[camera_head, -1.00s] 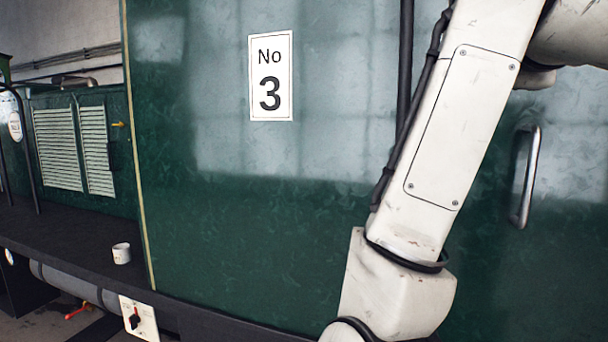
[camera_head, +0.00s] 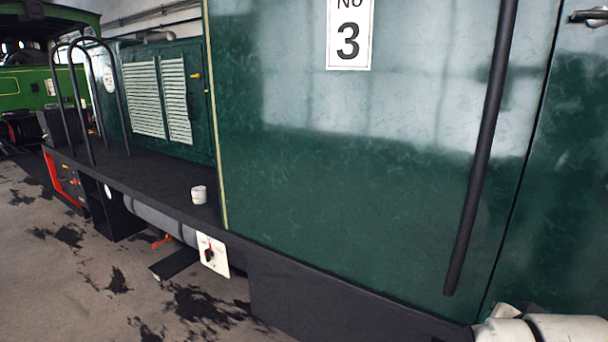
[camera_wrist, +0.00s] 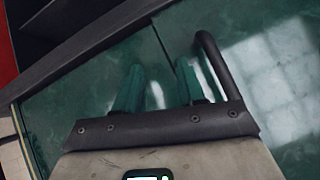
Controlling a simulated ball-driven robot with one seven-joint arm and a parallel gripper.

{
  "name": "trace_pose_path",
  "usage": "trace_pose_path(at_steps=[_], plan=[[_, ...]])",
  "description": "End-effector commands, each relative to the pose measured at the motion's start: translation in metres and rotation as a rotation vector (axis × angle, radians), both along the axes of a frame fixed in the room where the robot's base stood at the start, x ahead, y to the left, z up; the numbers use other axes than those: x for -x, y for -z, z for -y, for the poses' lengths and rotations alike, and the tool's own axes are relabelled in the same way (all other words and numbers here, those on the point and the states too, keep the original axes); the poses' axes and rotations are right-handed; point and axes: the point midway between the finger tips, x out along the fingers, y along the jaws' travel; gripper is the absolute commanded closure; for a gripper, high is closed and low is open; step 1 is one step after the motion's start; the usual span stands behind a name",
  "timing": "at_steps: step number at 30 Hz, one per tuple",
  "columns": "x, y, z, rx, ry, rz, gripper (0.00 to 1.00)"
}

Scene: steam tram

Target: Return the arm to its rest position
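My gripper (camera_wrist: 158,84) shows in the wrist view, its two teal fingers standing apart with nothing between them. Behind the fingers is a dark green tram panel with a dark seam. In the head view the gripper is out of sight. Only a pale part of my arm (camera_head: 540,328) shows there, low at the bottom right, in front of the tram side.
The green tram cab side (camera_head: 370,190) with a "No 3" plate (camera_head: 349,38) fills the right. A dark handrail (camera_head: 482,150) runs down it. A white mug (camera_head: 199,195) stands on the black running board (camera_head: 150,180). A white switch plate (camera_head: 213,255) hangs below. The stained floor (camera_head: 60,280) is open at left.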

Motion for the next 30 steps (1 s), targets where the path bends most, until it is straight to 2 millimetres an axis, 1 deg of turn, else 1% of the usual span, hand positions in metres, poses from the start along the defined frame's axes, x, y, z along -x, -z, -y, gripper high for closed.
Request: trace_pose_path(at_steps=[1,2,3,5,6,8,9,11,12,14,15,18,21,22,25,30], plan=[[0.018,0.031,-0.002,0.018,-0.041,-0.073,0.61],[0.028,0.047,-0.004,0.028,-0.067,-0.113,0.61],[0.042,0.067,-0.006,0.039,-0.105,-0.166,0.61],[0.064,0.097,-0.011,0.054,-0.166,-0.244,0.61],[0.081,0.116,-0.014,0.061,-0.205,-0.296,0.61],[0.107,0.143,-0.019,0.067,-0.265,-0.374,0.61],[0.126,0.159,-0.023,0.069,-0.308,-0.422,0.61],[0.154,0.183,-0.029,0.068,-0.372,-0.494,0.61],[0.174,0.197,-0.033,0.066,-0.414,-0.540,0.61],[0.204,0.216,-0.039,0.058,-0.477,-0.606,0.61],[0.222,0.226,-0.043,0.051,-0.517,-0.643,0.61],[0.261,0.245,-0.053,0.032,-0.601,-0.720,0.61],[0.288,0.256,-0.060,0.017,-0.658,-0.768,0.61],[0.294,0.258,-0.061,0.013,-0.672,-0.777,0.61],[0.304,0.261,-0.064,0.006,-0.695,-0.795,0.61],[0.306,0.262,-0.065,0.005,-0.699,-0.798,0.61]])
